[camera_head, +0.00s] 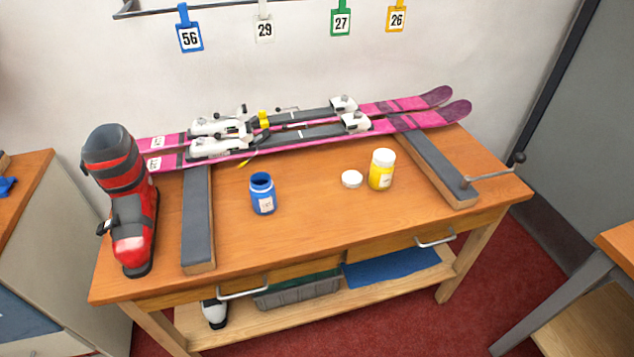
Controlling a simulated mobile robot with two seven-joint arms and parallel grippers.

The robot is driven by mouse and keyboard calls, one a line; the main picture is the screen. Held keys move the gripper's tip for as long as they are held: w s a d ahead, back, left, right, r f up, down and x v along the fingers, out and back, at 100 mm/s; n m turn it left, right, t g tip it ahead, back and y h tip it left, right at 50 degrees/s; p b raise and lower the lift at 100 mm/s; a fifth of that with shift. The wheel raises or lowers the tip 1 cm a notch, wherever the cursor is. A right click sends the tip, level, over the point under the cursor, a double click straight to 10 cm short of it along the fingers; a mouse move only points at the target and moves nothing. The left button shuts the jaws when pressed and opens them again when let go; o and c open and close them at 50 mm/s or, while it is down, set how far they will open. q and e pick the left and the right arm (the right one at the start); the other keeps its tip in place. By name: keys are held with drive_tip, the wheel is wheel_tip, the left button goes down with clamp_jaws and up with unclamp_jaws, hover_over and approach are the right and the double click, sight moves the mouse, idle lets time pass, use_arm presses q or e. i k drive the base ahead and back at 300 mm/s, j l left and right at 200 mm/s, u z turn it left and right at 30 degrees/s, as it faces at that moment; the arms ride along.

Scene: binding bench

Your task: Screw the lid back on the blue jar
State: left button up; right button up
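The blue jar (262,195) stands upright on the wooden bench, left of the middle. Its top is open and shows a dark inside; a white label is on its front. A loose white lid (351,179) lies on the bench to its right. Beside the lid stands a yellow jar (381,171) with a white lid on it. Neither of my grippers is in view.
Pink skis (290,140) lie along the back of the bench. A red and black ski boot (124,200) stands at the left end. Padded supports sit at left (198,220) and right (428,167). The bench (320,232) is clear in front of the jars.

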sight(263, 189)
drive_tip(key=i+l+u, duration=0.25)
drive_tip(key=l+u, duration=0.25)
drive_tip(key=i+l+u, duration=0.25)
drive_tip(key=l+u, duration=0.25)
drive_tip(key=l, duration=0.15)
